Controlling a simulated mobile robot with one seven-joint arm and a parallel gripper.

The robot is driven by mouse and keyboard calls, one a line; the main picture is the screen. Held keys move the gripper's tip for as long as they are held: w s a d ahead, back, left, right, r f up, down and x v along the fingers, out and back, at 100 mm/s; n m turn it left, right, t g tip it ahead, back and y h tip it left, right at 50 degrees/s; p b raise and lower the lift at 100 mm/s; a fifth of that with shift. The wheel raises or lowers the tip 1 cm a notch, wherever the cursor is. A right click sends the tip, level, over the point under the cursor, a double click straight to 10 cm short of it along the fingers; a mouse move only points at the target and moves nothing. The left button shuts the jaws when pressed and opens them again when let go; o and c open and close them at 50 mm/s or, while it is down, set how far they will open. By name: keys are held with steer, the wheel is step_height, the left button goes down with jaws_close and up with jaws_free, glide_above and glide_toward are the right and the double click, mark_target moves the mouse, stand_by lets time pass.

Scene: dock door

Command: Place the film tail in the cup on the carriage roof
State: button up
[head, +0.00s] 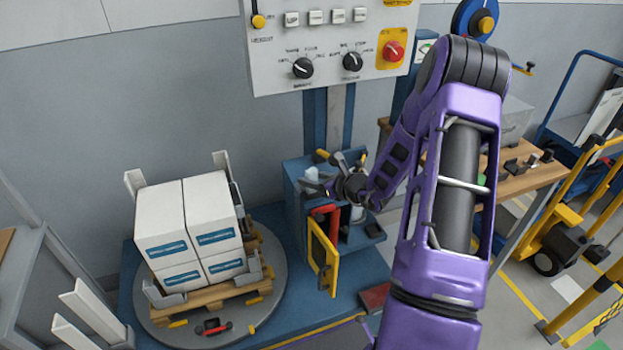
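My purple arm reaches in from the lower right, and my dark gripper (325,186) is over the top of the blue carriage (293,200). A small pale piece (312,174) shows at the gripper's fingers, above the carriage roof. It may be the film tail, but it is too small to be sure. I cannot tell whether the fingers hold it or only stand beside it. The cup on the roof cannot be made out; the gripper and wrist cover part of that area. A white roll-like piece (357,213) shows partly behind the wrist.
White boxes (190,230) stand on a pallet on a round grey turntable (270,284), left of the carriage. A yellow-framed door (322,255) juts from the carriage front. A control panel (330,45) hangs above. A wooden bench (520,182) and yellow pallet truck (545,240) are at right.

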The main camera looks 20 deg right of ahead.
steer(key=o, duration=0.3)
steer(key=shift+o, duration=0.2)
steer(key=shift+r+p, duration=0.3)
steer(key=v, duration=1.2)
steer(key=shift+f, duration=0.1)
